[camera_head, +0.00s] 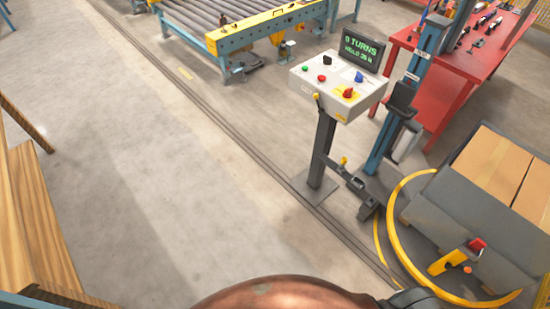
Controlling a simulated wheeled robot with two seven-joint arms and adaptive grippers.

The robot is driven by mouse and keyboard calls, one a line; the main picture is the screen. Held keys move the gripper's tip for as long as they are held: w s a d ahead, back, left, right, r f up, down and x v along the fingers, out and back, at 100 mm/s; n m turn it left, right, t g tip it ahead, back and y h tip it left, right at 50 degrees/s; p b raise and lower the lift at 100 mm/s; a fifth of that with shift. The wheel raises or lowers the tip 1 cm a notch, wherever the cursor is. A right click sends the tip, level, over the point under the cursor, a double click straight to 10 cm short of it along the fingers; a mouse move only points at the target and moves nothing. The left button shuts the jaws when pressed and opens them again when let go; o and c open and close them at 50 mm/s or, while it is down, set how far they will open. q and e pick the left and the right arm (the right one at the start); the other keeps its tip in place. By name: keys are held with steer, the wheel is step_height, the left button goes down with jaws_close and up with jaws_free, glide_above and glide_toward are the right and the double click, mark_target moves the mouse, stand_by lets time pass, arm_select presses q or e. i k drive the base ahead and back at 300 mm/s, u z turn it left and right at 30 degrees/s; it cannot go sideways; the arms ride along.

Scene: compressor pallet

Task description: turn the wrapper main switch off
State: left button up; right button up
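The wrapper control box (337,85) is a white sloped panel on a dark post (322,150), right of the picture's middle. A red rotary switch on a yellow plate (348,93) sits at the panel's right front and looks like the main switch; its exact setting is too small to read. A green button, a red button, a black knob and a blue knob share the panel. The display (360,48) above it reads "0 TURNS" and "HOLD 35 N". Neither of my grippers shows in the head view.
A roller conveyor (265,28) with a yellow end stands behind. A blue mast (400,95) and a red table (465,60) are to the right. A yellow ring (390,225) and grey block with cartons are at lower right. A copper-coloured rounded thing (285,292) fills the bottom edge.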

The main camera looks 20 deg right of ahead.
mark_target(346, 94)
steer(key=z, duration=0.25)
steer(key=k, duration=0.2)
steer(key=u, duration=0.85)
steer(key=i, duration=1.65)
steer(key=z, duration=1.25)
steer(key=i, duration=0.9)
steer(key=z, duration=1.35)
steer(key=i, duration=0.35)
steer(key=z, duration=0.65)
